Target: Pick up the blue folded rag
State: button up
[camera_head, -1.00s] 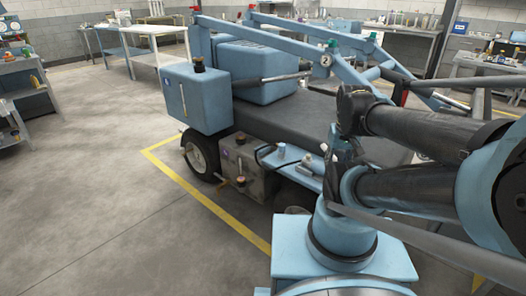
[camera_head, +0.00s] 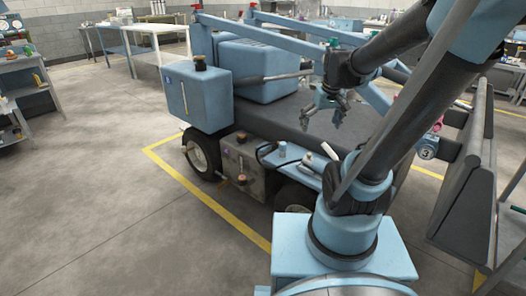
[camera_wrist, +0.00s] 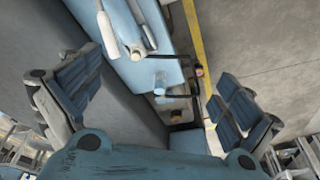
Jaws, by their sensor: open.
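I cannot make out a blue folded rag for certain in either view. A blue side shelf (camera_head: 300,168) on the cart carries a small blue cylinder (camera_head: 282,150) and a pale tool (camera_head: 314,161). In the wrist view the shelf (camera_wrist: 172,45) shows between my fingers, with the pale tool (camera_wrist: 128,32) and the cylinder (camera_wrist: 160,84) on it. My gripper (camera_head: 322,119) is open and points down over the cart's dark deck, behind the shelf. In the wrist view the fingers (camera_wrist: 153,100) are spread wide with nothing between them.
The blue cart has a square tank (camera_head: 196,98) at its left and a dark flat deck (camera_head: 270,117). Blue beams (camera_head: 280,33) rise above it. A dark panelled frame (camera_head: 470,180) stands at the right. A yellow floor line (camera_head: 205,200) runs past open floor.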

jog(key=w+a+n, duration=0.2)
jog(key=w+a, duration=0.2)
jog(key=w, duration=0.7)
jog(key=n+y, duration=0.2)
jog(key=n, duration=0.3)
send_over(264, 146)
jog(key=s+d, duration=0.1)
jog(key=d, duration=0.1)
notch_tip(264, 146, down, 27)
jog(key=shift+s+a+f, duration=0.1)
jog(key=shift+x, duration=2.95)
jog(key=shift+s+a, duration=0.1)
jog(key=shift+a, duration=0.05)
jog(key=c, duration=1.1)
